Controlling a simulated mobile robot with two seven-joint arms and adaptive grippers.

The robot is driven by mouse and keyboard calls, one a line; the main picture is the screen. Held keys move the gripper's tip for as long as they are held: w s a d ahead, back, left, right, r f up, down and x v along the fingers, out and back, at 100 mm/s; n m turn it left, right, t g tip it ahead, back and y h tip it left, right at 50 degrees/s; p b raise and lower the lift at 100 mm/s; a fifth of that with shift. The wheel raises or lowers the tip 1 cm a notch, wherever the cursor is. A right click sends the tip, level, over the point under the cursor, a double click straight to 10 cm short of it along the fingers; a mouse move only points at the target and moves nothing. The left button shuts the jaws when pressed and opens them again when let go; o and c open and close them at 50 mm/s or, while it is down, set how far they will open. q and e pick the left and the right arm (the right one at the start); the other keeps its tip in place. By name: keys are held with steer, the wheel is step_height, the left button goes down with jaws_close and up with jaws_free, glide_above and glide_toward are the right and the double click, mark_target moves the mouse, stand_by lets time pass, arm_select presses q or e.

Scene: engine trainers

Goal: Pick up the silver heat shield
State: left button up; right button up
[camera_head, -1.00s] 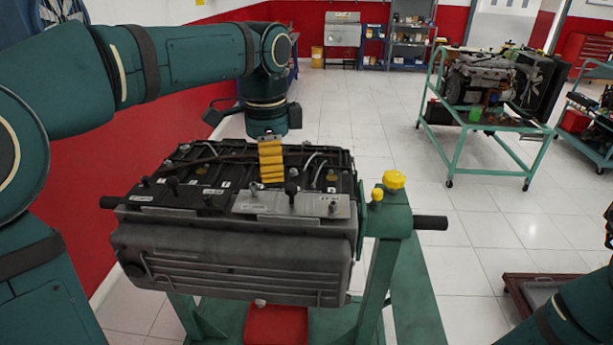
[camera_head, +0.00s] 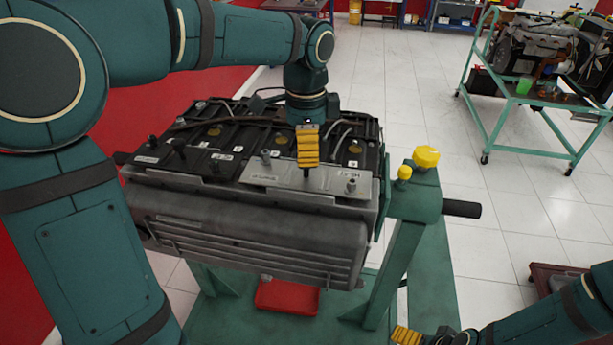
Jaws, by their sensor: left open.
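The silver heat shield (camera_head: 330,183) is a flat light-grey plate with lettering, lying on the front right part of the engine block's top (camera_head: 245,240). Several bolts or studs stand on and around it. My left gripper (camera_head: 308,152) points down over the rear edge of the plate; its yellow finger pad faces the camera. It is open, with nothing seen held in it. The pad hides part of the plate, and I cannot tell whether it touches. My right gripper (camera_head: 406,336) shows only as a yellow pad at the bottom edge, its jaws mostly cut off.
A green stand (camera_head: 410,215) with yellow knobs (camera_head: 426,156) and a dark bar holds the block. A red tray (camera_head: 287,297) sits below. A green trolley (camera_head: 535,100) with another engine stands at the back right. White floor between is free.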

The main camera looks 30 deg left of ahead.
arm_select(q)
steer(key=shift+w+a+f+b, duration=0.15)
steer(key=shift+f+b, duration=0.1)
steer(key=shift+f, duration=1.1)
steer(key=shift+w+f+b, duration=0.1)
steer(key=shift+f+b, duration=0.1)
steer(key=shift+f, duration=1.15)
jaws_close()
